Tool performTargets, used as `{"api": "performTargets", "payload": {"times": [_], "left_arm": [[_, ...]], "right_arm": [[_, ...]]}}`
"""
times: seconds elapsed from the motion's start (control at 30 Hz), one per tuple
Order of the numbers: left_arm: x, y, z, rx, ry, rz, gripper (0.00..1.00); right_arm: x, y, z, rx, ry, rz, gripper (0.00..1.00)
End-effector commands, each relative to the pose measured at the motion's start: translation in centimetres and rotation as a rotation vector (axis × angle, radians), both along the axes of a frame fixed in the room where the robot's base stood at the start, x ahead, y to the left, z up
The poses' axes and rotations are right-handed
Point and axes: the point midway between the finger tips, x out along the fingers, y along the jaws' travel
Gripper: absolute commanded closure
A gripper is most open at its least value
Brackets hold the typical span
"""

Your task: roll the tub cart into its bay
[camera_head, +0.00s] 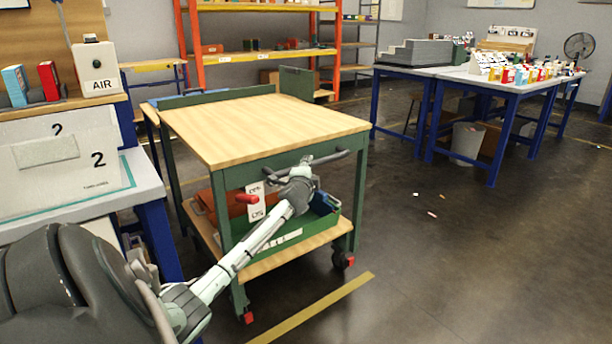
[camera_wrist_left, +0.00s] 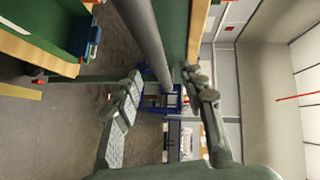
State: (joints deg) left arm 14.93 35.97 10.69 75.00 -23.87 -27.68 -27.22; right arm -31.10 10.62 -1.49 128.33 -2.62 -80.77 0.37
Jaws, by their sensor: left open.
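The cart (camera_head: 262,128) has a light wooden top, a green frame, a lower wooden shelf and casters with red parts. A dark grey bar handle (camera_head: 325,158) runs along its near end. On the lower shelf sit a green tub (camera_head: 272,236) and an orange-red box, partly hidden by my arm. My left gripper (camera_head: 303,173) is at the handle, with its fingers open. In the left wrist view the handle (camera_wrist_left: 146,36) runs into the gap between the fingertips (camera_wrist_left: 163,76); I cannot tell whether they touch it. My right gripper is out of view.
A yellow floor line (camera_head: 315,308) lies in front of the cart. A workbench with an AIR box (camera_head: 96,68) stands close at the left. Orange shelving (camera_head: 262,50) is behind. Blue-legged tables (camera_head: 495,92) stand at the right. The floor (camera_head: 450,250) at the right is mostly clear.

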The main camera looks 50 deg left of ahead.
Motion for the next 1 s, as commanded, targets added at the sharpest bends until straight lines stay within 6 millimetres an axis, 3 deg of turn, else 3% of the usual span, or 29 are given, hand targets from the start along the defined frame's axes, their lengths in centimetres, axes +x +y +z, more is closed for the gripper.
{"api": "performTargets", "payload": {"times": [0.2,0.4,1.0], "left_arm": [[-2.9,-2.4,0.5,0.0,0.0,-0.001,0.59],[-4.1,-3.3,0.7,-0.001,0.0,0.001,0.59],[-4.2,-3.4,0.8,0.0,-0.001,0.001,0.59]], "right_arm": [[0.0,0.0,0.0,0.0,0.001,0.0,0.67],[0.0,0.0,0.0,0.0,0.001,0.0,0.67],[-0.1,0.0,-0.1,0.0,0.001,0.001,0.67]]}}
